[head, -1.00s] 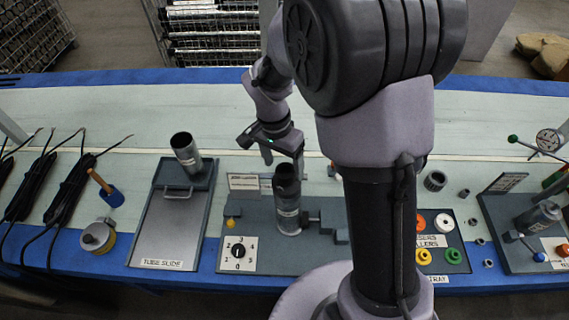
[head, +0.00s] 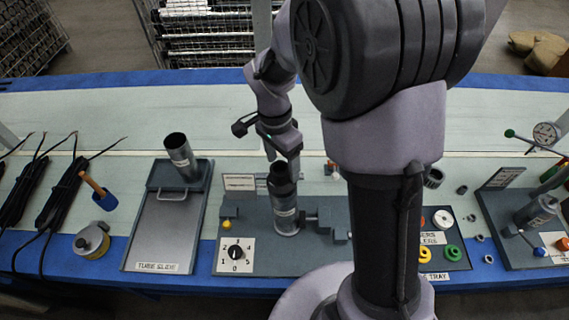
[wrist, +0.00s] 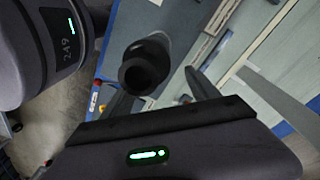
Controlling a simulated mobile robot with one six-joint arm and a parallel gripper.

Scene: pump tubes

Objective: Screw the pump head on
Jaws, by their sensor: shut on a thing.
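A grey metal tube (head: 287,220) stands upright in the clamp station (head: 258,262), with a pale label on its side. A dark, wider pump head (head: 281,180) sits on top of the tube; whether its thread is engaged is not visible. My gripper (head: 283,158) comes down from above, with its fingers at either side of the pump head's top, shut on it. The contact between fingers and head is unclear there.
A tube slide (head: 165,235) with another tube (head: 181,155) stands to the left. A numbered dial (head: 236,252) is at the station's front. A tray of coloured rings (head: 442,240) lies to the right, partly behind my arm. Black cables (head: 65,195) lie far left.

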